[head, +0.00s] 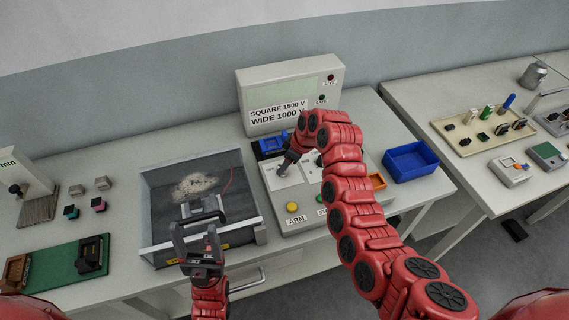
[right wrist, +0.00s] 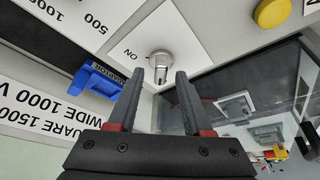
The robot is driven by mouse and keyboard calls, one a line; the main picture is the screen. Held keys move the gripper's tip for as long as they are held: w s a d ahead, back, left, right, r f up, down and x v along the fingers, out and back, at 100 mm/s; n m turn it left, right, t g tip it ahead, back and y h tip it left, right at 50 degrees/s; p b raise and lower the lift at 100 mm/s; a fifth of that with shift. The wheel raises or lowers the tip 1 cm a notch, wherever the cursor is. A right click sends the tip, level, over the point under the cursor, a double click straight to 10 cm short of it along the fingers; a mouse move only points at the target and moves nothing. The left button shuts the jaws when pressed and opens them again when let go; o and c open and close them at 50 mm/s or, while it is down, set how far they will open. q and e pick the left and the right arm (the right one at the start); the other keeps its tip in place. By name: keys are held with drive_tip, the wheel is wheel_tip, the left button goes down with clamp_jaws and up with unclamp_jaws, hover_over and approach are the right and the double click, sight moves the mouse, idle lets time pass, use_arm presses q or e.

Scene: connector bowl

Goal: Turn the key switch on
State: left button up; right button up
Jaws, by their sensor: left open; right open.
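The key switch (right wrist: 160,62) is a silver cylinder with a key part sticking out. It stands on a white plate (right wrist: 175,30) with the word ON beside it in the right wrist view. My right gripper (right wrist: 160,78) is open, its two dark fingers on either side of the key part. I cannot tell whether they touch it. In the head view my right gripper (head: 281,172) is over the panel's white plate and hides most of the switch.
The panel has a yellow ARM button (head: 292,207) and a sign box (head: 290,92) behind it. A blue adaptor piece (right wrist: 98,80) lies near the switch. A blue bin (head: 410,162) stands right. A green tray (head: 55,266) is at left.

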drive_tip(key=shift+a+f, duration=0.2)
drive_tip(key=shift+f, duration=0.4)
clamp_jaws()
